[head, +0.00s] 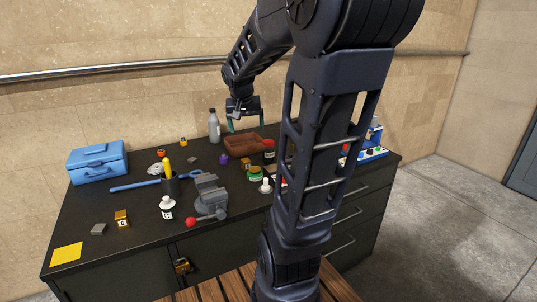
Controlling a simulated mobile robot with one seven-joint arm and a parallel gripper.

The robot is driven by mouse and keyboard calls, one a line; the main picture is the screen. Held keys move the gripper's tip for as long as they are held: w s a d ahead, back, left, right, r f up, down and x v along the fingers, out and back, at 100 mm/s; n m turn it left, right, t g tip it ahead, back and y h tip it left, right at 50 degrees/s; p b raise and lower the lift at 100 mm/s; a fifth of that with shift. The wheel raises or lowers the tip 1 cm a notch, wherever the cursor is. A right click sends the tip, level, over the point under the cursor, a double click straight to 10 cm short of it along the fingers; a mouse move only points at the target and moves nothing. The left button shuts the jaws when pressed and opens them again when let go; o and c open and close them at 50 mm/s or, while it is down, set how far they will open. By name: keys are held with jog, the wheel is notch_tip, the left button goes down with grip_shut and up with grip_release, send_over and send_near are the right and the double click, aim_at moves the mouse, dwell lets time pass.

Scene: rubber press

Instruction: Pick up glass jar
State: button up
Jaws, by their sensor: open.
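Two small jars stand on the dark workbench (140,215), and I cannot tell for sure which is the glass jar. One is a low jar with a green lid (256,173), right of the vise. The other is a jar with a red top and a pale label (269,151), just behind it. My gripper (245,125) is open, with its fingers apart and pointing down. It is near the back of the bench, above the brown tray and apart from both jars. Nothing shows between its fingers.
A brown tray (240,151) and a grey bottle (214,127) stand at the back. A blue toolbox (97,162) is at left. My arm hides part of the right side.

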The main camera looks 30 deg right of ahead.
jog(key=w+d+f+m+g+h, duration=0.1)
jog(key=w+d+f+m, duration=0.2)
jog(key=w, duration=0.4)
jog(key=w+d+f, duration=0.2)
jog(key=w+d, duration=0.4)
jog(key=m, duration=0.4)
send_over(268, 142)
jog(key=s+a, duration=0.1)
jog(key=a, duration=0.1)
notch_tip(268, 142, down, 12)
jog(key=shift+s+d+r, duration=0.1)
jog(key=shift+s+d, duration=0.05)
jog(key=x, duration=0.5)
jog(key=shift+s, duration=0.1)
jog(key=shift+a+x, duration=0.2)
jog(key=shift+x, duration=1.15)
jog(key=shift+a+x, duration=0.2)
jog(key=shift+x, duration=1.15)
jog(key=c, duration=1.3)
